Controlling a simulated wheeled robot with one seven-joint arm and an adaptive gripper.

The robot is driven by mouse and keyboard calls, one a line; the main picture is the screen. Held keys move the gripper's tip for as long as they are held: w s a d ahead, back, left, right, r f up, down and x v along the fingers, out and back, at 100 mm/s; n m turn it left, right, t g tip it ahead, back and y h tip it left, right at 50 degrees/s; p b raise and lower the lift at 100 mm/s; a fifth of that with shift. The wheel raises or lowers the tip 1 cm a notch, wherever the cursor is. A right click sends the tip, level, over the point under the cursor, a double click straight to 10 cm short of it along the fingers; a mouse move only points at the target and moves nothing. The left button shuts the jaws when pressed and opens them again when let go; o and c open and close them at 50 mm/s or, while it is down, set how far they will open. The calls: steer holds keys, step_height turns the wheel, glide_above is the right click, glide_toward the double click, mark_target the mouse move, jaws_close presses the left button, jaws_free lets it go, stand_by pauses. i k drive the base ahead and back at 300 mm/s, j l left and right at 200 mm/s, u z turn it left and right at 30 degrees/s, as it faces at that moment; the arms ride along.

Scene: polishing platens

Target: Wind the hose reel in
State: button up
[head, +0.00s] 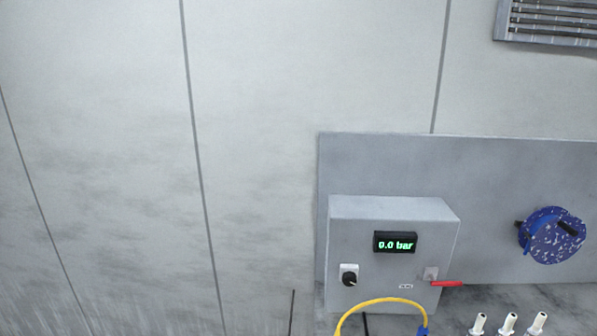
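A hose reel (551,236), blue with worn white patches, is mounted on the grey back panel at the right of the head view. A black crank handle (568,229) sticks out from its face toward the upper right. A dark part shows at the reel's left edge. A yellow hose (378,301) arches up at the bottom of the view and ends in a blue fitting (423,331) at the lower edge. I cannot tell whether this hose belongs to the reel. My gripper is not in view.
A grey control box (345,225) with a display (395,242) reading 0.0 bar stands left of the reel. It has a black knob (349,279) and a red lever (446,284) pointing right. Several white nozzles (508,324) stand below the reel. A vent (550,22) is at top right.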

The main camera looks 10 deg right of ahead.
mark_target(558, 234)
steer(key=z, duration=1.65)
steer(key=i+l+u, duration=0.25)
steer(key=l, duration=0.35)
steer(key=i+l+u, duration=0.15)
steer(key=i+l, duration=0.15)
steer(key=i+l+u, duration=0.1)
steer(key=l, duration=0.25)
steer(key=i, duration=0.05)
